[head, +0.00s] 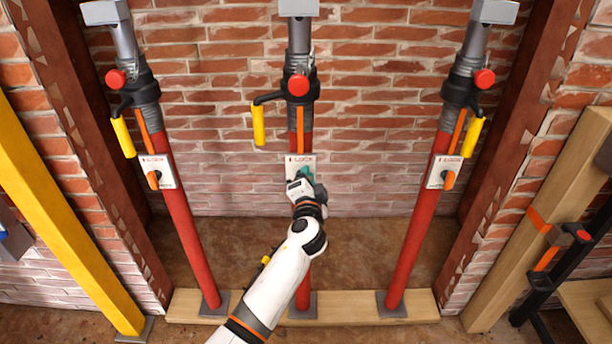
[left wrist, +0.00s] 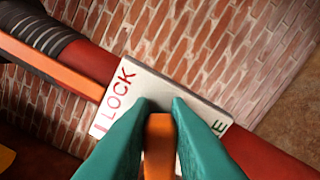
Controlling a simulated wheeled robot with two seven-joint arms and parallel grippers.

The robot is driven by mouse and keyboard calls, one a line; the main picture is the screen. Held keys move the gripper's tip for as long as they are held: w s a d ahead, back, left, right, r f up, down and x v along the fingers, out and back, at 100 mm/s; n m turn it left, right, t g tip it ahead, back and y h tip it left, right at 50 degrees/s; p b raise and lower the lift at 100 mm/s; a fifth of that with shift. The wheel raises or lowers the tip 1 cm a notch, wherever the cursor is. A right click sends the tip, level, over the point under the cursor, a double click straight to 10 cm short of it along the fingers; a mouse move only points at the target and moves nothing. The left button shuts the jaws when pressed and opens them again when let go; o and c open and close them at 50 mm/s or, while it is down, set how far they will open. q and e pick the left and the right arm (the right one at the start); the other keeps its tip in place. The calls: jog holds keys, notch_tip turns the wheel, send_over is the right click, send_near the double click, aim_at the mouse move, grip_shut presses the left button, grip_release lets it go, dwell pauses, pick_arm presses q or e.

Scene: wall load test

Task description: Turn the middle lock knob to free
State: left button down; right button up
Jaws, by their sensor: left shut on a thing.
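The middle lock knob is orange and sits on a white plate (head: 299,160) on the middle red prop (head: 304,270). In the left wrist view the knob (left wrist: 159,148) shows between two teal fingers, and the plate (left wrist: 140,84) reads "LOCK" at one end and a partly hidden word ending in "E" at the other. My left gripper (head: 305,177) is at this plate, shut on the knob. The fingers and arm hide the knob in the head view. My right gripper is not in view.
Similar red props stand to the left (head: 184,220) and right (head: 411,235), each with its own plate and orange knob. A yellow handle (head: 258,125) hangs above and left of the middle plate. A brick wall (head: 235,190) is behind; a wooden sill (head: 350,306) lies below.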

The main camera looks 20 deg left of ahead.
pick_arm(q)
jog(key=shift+f+m, duration=0.15)
jog(key=shift+m, duration=0.85)
jog(key=shift+d+f+m, duration=0.1)
jog(key=shift+m, duration=0.3)
jog(key=shift+f+m+p, duration=0.2)
jog(key=shift+m+p, duration=0.1)
jog(key=shift+m, duration=0.5)
jog(key=shift+f+m+p, duration=0.15)
jog(key=shift+m+p, duration=0.1)
jog(key=shift+m, duration=0.55)
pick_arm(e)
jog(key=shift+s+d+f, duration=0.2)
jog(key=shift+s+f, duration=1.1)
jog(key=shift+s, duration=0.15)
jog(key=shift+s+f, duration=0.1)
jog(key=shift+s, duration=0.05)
pick_arm(q)
jog(key=c, duration=1.4)
grip_release()
jog(key=shift+o, duration=0.2)
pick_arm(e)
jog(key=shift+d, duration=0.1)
